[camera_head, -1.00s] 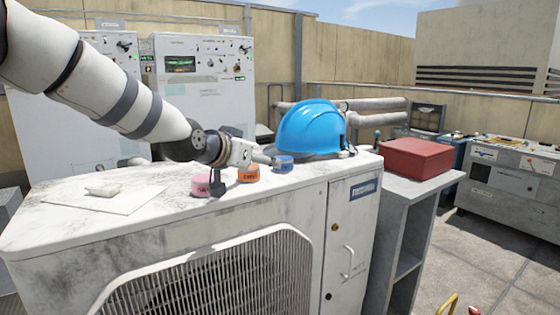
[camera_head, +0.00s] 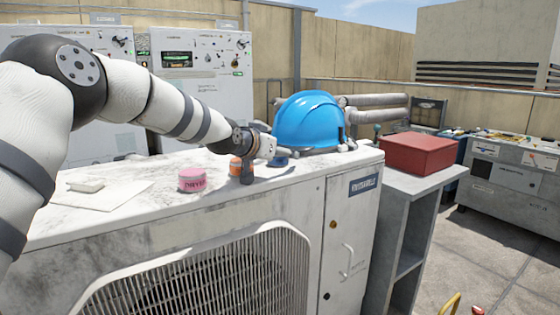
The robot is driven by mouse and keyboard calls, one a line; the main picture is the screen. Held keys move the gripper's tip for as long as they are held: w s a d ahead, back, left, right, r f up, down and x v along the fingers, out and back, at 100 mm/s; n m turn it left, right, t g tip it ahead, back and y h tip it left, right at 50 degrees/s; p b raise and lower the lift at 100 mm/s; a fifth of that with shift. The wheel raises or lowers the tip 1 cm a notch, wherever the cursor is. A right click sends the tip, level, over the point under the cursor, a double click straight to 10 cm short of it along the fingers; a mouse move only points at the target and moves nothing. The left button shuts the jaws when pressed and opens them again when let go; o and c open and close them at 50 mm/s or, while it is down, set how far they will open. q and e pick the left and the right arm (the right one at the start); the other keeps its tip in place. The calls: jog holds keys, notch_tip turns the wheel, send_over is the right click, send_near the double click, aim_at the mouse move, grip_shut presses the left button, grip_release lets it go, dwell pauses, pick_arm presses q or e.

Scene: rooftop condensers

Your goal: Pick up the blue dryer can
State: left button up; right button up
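The blue dryer can (camera_head: 281,161) is a small, low can on top of the white condenser unit, just in front of the blue hard hat. My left gripper (camera_head: 261,166) comes in from the left, low over the top, with its fingers spread apart. Its far finger is close to the blue can and partly covers it; I cannot tell whether they touch. The near finger stands in front of an orange can (camera_head: 234,168), hiding part of it. A pink can (camera_head: 192,181) stands clear to the left. My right gripper is out of view.
The blue hard hat (camera_head: 309,122) sits right behind the blue can. A white block (camera_head: 86,185) lies on a sheet at the left. A red box (camera_head: 418,154) stands on a grey side stand at the right. The condenser top's front strip is clear.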

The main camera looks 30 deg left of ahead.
pick_arm(q)
jog(key=shift+r, duration=0.15)
jog(key=c, duration=1.3)
